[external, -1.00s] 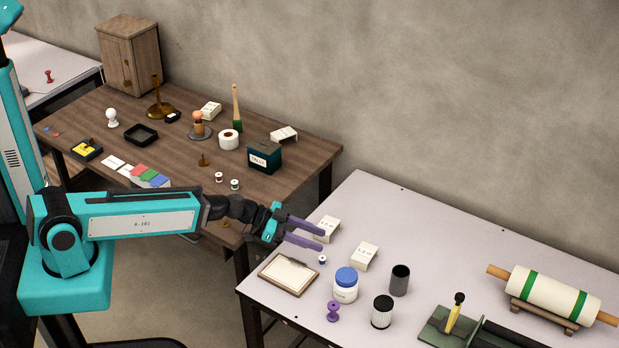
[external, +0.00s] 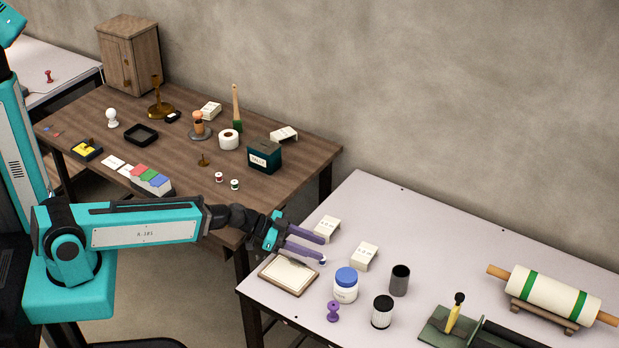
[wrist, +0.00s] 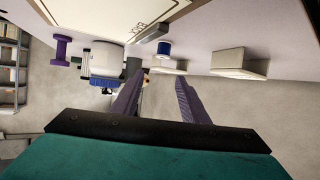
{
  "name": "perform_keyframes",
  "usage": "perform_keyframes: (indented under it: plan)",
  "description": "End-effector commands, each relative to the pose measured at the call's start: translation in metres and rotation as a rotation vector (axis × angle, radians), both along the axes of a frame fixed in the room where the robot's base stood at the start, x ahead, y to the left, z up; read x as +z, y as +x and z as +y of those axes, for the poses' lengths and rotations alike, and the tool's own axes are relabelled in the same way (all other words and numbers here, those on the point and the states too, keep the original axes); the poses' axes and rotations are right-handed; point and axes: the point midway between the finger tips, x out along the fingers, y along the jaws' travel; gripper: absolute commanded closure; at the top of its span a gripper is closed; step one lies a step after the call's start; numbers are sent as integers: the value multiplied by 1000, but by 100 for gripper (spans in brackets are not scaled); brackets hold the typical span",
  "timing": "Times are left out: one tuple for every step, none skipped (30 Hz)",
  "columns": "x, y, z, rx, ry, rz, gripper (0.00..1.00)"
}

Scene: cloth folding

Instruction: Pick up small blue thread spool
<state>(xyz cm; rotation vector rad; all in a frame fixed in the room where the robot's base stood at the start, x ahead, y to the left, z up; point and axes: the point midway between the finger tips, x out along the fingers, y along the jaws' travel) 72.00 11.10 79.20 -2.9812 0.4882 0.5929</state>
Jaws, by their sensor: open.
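The small blue thread spool (external: 323,261) stands on the light table, mostly hidden behind the lower purple finger in the external view. In the wrist view the spool (wrist: 164,49) shows blue with a pale end, beyond the fingertips and roughly in line with the gap between them. My gripper (external: 322,249) is open and empty, its purple fingers reaching in over the table's left part from the left. In the wrist view my gripper (wrist: 166,80) has its two fingers apart with nothing between them. Whether a finger touches the spool I cannot tell.
A framed board (external: 289,276) lies in front of the spool. Two white blocks (external: 326,228) (external: 364,256) stand behind and right. The table's back is clear.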

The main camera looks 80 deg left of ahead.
Motion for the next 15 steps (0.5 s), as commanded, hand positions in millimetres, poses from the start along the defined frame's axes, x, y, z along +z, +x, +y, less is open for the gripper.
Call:
perform_keyframes:
  plan:
    - [0,0,0,0,0,0,59]
    - [0,0,0,0,0,0,59]
    - [0,0,0,0,0,0,59]
    - [0,0,0,0,0,0,59]
    - [0,0,0,0,0,0,59]
    - [-1,0,0,0,0,0,59]
    - [-2,0,0,0,0,0,59]
    - [-3,0,0,0,0,0,59]
    - [-4,0,0,0,0,0,59]
    - [-6,0,0,0,0,0,59]
    - [-7,0,0,0,0,0,59]
    - [-10,0,0,0,0,0,59]
    - [-12,0,0,0,0,0,59]
    - [-14,0,0,0,0,0,59]
    - [-17,0,0,0,0,0,59]
